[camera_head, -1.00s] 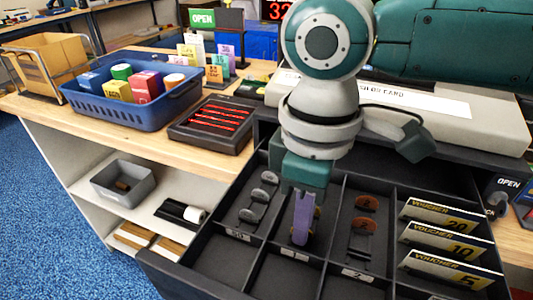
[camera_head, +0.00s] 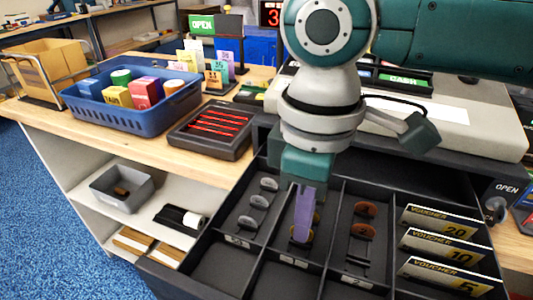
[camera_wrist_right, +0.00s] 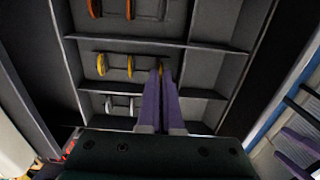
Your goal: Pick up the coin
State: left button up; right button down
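My right gripper (camera_head: 303,238) points down into the middle coin compartment of the open cash drawer (camera_head: 235,240). Its purple fingers (camera_wrist_right: 160,105) are close together at a gold coin (camera_wrist_right: 160,67), which stands on edge at their tips in the wrist view. Whether the fingers grip it or only stand around it I cannot tell. Two more gold coins (camera_wrist_right: 130,67) stand in the same compartment, clear of the fingers. Silver coins (camera_head: 260,201) stand in the compartment to the left, copper coins (camera_head: 363,231) in the one to the right. My left gripper is not in view.
Voucher cards (camera_head: 440,222) stand in the drawer's right section. Dividers rise close beside the fingers. A black tray with red items (camera_head: 211,128) and a blue basket (camera_head: 130,115) lie on the counter at left. The register (camera_head: 465,120) stands behind.

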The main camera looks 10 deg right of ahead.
notch_tip(320, 180, up, 18)
jog(key=p, duration=0.1)
jog(key=shift+r, duration=0.25)
jog(key=shift+d, duration=0.15)
dwell(0.4)
